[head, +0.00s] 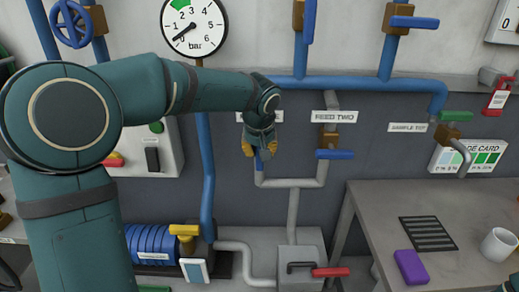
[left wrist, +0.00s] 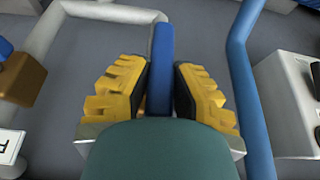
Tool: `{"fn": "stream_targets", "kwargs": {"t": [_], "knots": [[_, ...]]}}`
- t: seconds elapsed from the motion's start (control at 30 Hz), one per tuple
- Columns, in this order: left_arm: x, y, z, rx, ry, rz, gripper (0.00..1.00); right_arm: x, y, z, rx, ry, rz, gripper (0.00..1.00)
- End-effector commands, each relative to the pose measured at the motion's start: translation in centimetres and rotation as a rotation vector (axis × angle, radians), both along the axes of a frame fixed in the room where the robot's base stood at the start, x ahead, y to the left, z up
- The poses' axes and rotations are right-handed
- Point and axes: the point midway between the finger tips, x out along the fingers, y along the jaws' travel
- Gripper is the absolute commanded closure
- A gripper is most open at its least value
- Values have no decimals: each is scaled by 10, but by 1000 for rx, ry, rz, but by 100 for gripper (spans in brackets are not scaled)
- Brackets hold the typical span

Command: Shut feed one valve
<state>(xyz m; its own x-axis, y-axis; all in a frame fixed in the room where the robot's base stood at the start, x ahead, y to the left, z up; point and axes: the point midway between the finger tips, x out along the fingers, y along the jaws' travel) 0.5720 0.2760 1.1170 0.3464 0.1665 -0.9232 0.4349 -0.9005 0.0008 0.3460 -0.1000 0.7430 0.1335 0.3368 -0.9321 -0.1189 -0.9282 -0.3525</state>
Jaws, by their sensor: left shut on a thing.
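My left gripper (head: 260,150) reaches in from the left at the wall pipes and covers most of the feed one valve. In the left wrist view, its yellow fingers (left wrist: 160,90) are shut on the blue lever (left wrist: 161,55) of that valve. The right gripper is not in view.
The feed two valve's blue lever (head: 335,154) lies crosswise to its pipe, close on the right. A thick blue pipe (head: 206,170) runs down on the left. A gauge (head: 194,27) hangs above. A grey table (head: 385,215) holds a purple block (head: 411,267) and white mug (head: 499,244).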

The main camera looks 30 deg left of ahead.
Motion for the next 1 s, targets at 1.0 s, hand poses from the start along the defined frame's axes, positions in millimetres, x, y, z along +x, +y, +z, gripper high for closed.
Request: {"fn": "stream_targets", "kwargs": {"t": [1.0], "knots": [[3,-8,-4,408,201,-5,100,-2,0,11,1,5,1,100]]}}
